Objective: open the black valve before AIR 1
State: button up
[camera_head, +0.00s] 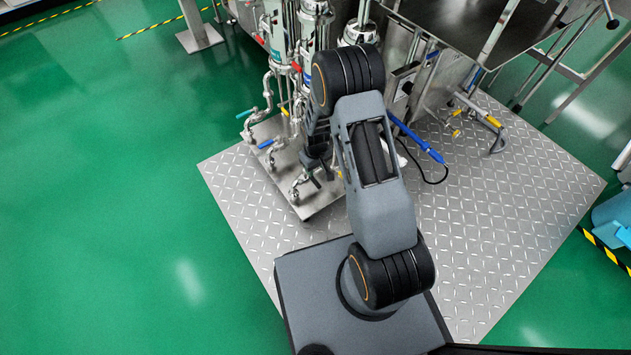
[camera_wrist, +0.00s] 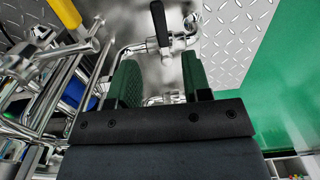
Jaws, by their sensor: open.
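A black valve lever (camera_wrist: 160,24) sits on a chrome pipe fitting near the top of the wrist view. My gripper (camera_wrist: 162,70) is open, with its two fingers apart. The lever lies beyond the fingertips, roughly in line with the gap between them, and no finger is seen touching it. In the head view a small black lever (camera_head: 316,183) shows on the front pipework, just below my gripper (camera_head: 318,163), which is partly hidden by my arm. I cannot read any AIR 1 label.
Blue-handled valves (camera_head: 266,143) stand to the left on the same pipe skid. A yellow handle (camera_wrist: 65,12) and crowded chrome pipes lie left in the wrist view. A blue tool-like object with a cable (camera_head: 425,145) hangs to the right. Green floor at left is clear.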

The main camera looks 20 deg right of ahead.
aim_at(315, 181)
notch_tip(315, 181, down, 8)
jog(key=b, duration=0.3)
jog(key=shift+f, duration=0.25)
jog(key=shift+c, duration=0.3)
grip_shut()
